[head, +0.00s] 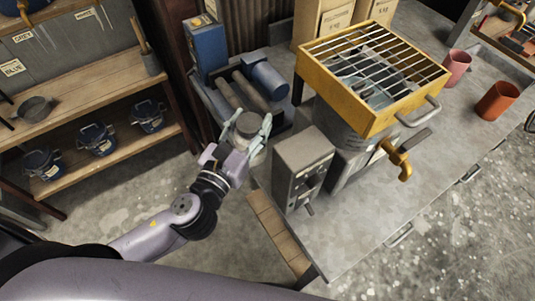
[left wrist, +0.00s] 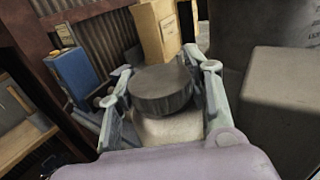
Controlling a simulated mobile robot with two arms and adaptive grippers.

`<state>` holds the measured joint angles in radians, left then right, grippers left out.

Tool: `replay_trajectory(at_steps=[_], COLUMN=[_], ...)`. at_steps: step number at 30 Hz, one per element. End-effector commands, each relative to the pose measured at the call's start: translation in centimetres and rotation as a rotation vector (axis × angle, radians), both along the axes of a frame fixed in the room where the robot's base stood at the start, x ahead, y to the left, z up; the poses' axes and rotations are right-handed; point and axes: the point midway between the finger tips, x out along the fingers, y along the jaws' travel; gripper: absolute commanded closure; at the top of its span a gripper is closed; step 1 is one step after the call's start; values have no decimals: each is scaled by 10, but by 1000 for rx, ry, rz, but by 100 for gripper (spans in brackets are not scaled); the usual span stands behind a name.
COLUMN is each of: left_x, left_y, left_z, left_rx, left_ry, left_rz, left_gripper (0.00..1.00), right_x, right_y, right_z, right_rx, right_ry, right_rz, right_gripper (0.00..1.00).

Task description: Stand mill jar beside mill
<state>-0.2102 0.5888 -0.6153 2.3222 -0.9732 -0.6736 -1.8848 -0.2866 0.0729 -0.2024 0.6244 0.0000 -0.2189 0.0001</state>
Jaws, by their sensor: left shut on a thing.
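The mill jar (head: 250,127) is a pale jar with a dark grey lid. My left gripper (head: 246,120) is shut on it, one finger on each side. In the left wrist view the jar's lid (left wrist: 162,90) sits upright between the fingers, with the pale body below. The mill (head: 267,79) has rollers and a blue motor, and lies just behind the jar at the table's far left. The jar is in front of the rollers; I cannot tell whether its base touches the table. My right gripper is not in view.
A grey control box (head: 303,163) stands close to the right of the jar. A yellow sieve frame with a grille (head: 375,75) is beyond it. A blue box (head: 205,46) stands behind the mill. Two reddish cups (head: 497,101) are at the right. The table's front right (head: 400,205) is clear.

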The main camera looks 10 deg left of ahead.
Motion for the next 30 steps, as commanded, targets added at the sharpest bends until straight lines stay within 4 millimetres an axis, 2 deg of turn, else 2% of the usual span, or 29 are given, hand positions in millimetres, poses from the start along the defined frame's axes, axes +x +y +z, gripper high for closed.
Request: replay_trajectory(at_steps=[1,4,9,13,16,20,30], left_x=[10,26,53,67,72,73,73], left_y=[-6,-14,-24,-27,-27,-28,-27], left_z=[18,31,53,63,62,43,-42], left_rx=[1,-2,-8,-15,-17,-21,-20], left_ry=[-13,-11,-9,-5,-1,5,4], left_rz=[-24,-60,-109,-129,-135,-135,-133], left_gripper=[100,100,100,100,100,100,100], right_x=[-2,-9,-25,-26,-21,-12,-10], right_y=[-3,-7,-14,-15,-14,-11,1], right_z=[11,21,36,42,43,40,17], right_rx=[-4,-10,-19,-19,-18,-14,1], right_ry=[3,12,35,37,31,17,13], right_rz=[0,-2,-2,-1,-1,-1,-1], right_gripper=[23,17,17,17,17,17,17])
